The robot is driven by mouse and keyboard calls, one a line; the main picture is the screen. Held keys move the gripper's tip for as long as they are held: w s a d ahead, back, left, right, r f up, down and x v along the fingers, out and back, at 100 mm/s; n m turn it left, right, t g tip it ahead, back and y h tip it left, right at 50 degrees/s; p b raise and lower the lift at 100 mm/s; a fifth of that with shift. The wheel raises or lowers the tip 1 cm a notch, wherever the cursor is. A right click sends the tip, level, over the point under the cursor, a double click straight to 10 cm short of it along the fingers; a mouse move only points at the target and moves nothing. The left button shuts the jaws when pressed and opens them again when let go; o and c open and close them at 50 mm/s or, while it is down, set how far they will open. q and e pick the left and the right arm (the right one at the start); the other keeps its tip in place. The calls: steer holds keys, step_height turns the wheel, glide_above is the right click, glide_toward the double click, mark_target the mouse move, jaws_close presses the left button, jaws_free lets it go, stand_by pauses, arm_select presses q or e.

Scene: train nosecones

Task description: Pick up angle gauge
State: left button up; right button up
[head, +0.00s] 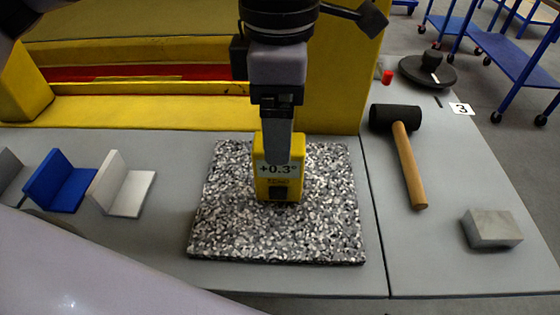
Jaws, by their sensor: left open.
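The angle gauge (279,188) is a small yellow box with a display reading +0.3°. It stands upright on a speckled granite slab (230,230) in the middle of the grey table. My left gripper (278,150) points down over the gauge from above, and its finger covers part of the gauge's upper front. The gripper is open; I cannot tell whether a finger touches the gauge. The far finger is hidden behind the near one. My right gripper does not show.
Right of the slab lie a black mallet (405,150) with a wooden handle and a grey metal block (491,228). A black round base (427,72) is farther back. Blue (62,183) and white (122,186) angle pieces stand at left. A yellow structure (150,107) rises behind the slab.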

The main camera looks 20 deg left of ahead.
mark_target(279, 169)
arm_select(q)
step_height(279, 169, down, 4)
steer(key=shift+f, duration=0.1)
steer(key=c, duration=1.2)
steer(key=shift+c, duration=0.2)
